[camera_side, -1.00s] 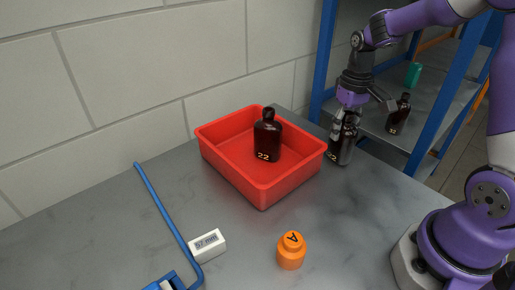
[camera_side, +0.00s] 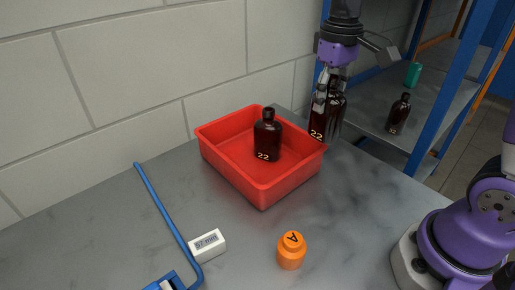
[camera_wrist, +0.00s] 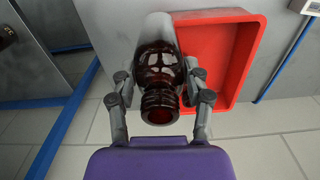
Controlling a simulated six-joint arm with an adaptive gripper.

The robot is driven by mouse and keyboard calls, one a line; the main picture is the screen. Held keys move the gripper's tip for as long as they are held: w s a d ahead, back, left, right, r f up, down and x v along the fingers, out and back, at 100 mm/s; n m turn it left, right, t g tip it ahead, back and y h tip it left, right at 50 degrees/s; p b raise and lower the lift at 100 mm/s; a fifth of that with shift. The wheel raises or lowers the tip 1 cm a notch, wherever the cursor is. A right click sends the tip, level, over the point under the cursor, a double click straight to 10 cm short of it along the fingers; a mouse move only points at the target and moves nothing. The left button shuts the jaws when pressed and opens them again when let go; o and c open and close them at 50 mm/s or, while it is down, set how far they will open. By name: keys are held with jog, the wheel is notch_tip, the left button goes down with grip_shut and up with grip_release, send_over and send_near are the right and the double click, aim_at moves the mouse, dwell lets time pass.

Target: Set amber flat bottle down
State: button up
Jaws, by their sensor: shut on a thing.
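My gripper (camera_side: 328,92) is shut on an amber flat bottle (camera_side: 320,122) marked 22, at the right back corner of the red tray. The bottle is upright and looks raised above the table. In the wrist view the fingers (camera_wrist: 160,92) press the sides of the bottle (camera_wrist: 158,65) just below its threaded neck, and the mouth faces the camera. The red tray (camera_side: 230,179) holds another amber flat bottle (camera_side: 267,138), standing upright and also marked 22. The tray also shows in the wrist view (camera_wrist: 236,95), right of the held bottle.
An orange weight-like piece (camera_side: 291,252) marked A, a white block (camera_side: 207,245) and a blue bar tool (camera_side: 165,220) lie in front on the grey table (camera_side: 90,235). A blue shelf (camera_side: 455,90) at right holds a dark bottle (camera_side: 398,114) and a teal object (camera_side: 413,75).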

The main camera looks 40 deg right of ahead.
jog(key=a, duration=0.3)
jog(key=shift+s+a+r+n, duration=0.1)
jog(key=shift+s+r+n, duration=0.05)
jog(key=shift+s+n, duration=0.2)
jog(key=s+a+f+n, duration=0.2)
jog(key=s+a+n, duration=0.1)
jog(key=a+n, duration=1.05)
jog(key=s+a+f+n, duration=0.3)
jog(key=a+n, duration=1)
jog(key=a, duration=0.2)
jog(key=shift+s+a+f, duration=0.1)
jog(key=shift+f, duration=1.4)
jog(key=shift+s+a+f, duration=0.1)
jog(key=shift+f, duration=1.35)
jog(key=shift+f, duration=0.15)
